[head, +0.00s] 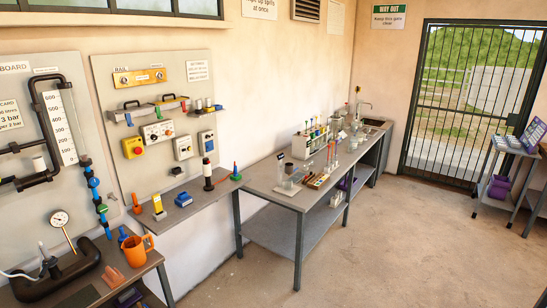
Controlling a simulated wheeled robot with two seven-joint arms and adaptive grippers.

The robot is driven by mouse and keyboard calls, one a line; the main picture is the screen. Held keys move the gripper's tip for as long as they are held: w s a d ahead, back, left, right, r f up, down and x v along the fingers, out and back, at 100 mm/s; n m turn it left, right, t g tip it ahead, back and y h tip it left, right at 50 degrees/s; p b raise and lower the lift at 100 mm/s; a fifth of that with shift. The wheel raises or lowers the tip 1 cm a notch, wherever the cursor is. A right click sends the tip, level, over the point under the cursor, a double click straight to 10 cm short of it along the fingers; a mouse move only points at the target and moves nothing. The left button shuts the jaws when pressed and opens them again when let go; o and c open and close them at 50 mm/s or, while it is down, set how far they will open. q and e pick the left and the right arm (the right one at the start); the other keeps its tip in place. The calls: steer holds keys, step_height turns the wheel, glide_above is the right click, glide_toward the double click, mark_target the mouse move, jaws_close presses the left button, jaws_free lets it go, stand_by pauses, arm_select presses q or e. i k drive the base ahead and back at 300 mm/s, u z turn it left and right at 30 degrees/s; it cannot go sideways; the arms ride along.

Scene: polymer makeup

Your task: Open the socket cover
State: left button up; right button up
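A pale wall panel (160,85) on the left carries several small electrical fittings. One is a white box with a blue front part (207,142), which may be the covered socket. Beside it is a white box with a dark round detail (183,148). The fittings are too small to tell for certain which is the socket or whether its cover is shut. Neither of my grippers is in view.
A yellow box with a red button (133,147) and a wider white box (157,132) share the panel. A narrow shelf (150,205) below holds small tools. A grey bench (300,197) with glassware stands to the right. The floor (400,240) in front is clear.

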mark_target(210, 145)
steer(key=u, duration=0.2)
steer(key=i, duration=2.45)
steer(key=u, duration=0.55)
